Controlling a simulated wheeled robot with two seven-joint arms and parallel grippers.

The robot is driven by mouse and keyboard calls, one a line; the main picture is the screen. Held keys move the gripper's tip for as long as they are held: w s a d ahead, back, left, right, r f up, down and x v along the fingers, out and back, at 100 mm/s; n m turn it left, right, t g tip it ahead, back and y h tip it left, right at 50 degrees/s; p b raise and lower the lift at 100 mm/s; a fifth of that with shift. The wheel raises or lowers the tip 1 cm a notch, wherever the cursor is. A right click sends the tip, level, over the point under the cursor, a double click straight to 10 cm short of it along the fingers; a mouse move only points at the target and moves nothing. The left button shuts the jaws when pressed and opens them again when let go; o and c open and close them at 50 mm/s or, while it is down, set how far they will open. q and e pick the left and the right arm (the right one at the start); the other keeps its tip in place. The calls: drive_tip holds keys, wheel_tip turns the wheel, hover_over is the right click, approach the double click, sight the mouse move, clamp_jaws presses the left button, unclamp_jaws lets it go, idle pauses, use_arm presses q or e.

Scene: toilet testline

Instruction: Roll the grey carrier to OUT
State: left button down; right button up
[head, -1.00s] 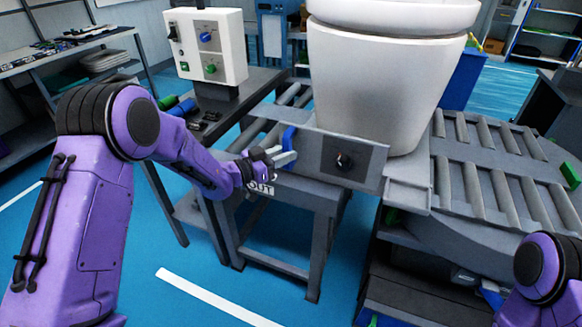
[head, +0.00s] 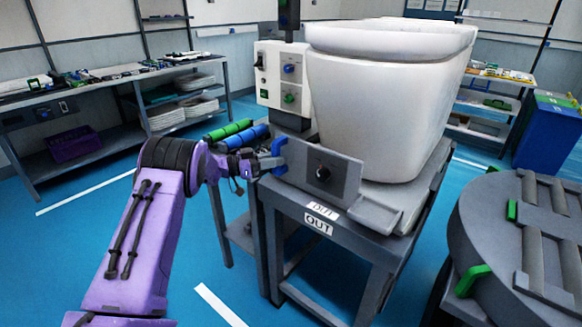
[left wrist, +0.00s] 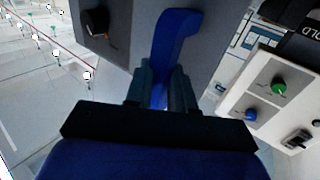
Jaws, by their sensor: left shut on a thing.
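The grey carrier (head: 344,183) has an upright front plate with a black knob and carries a large white toilet (head: 380,110). It stands on the grey table marked OUT (head: 318,225). A blue handle (head: 279,152) is at the left end of the front plate; it also shows in the left wrist view (left wrist: 177,35). My left gripper (head: 268,160) is shut on the blue handle; its fingers (left wrist: 163,85) are on both sides of it in the left wrist view. The rollers under the carrier are mostly hidden. My right gripper is out of view.
A round grey roller turntable (head: 485,225) with green stops stands at the right, apart from the OUT table. A white control box (head: 284,85) and green and blue cylinders (head: 232,130) are behind and left. Blue floor is open in front.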

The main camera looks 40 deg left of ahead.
use_arm(q)
drive_tip(key=shift+w+d+r, duration=0.15)
drive_tip(key=shift+r, duration=0.15)
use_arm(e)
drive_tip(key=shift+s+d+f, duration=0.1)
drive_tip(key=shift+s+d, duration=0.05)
use_arm(q)
drive_tip(key=c, duration=1.1)
unclamp_jaws()
drive_tip(key=shift+o, duration=0.4)
drive_tip(key=shift+w+d+f, duration=0.2)
drive_tip(key=shift+w, duration=0.05)
drive_tip(key=shift+s+a, duration=0.25)
drive_tip(key=b+v, duration=0.1)
drive_tip(key=v, duration=0.9)
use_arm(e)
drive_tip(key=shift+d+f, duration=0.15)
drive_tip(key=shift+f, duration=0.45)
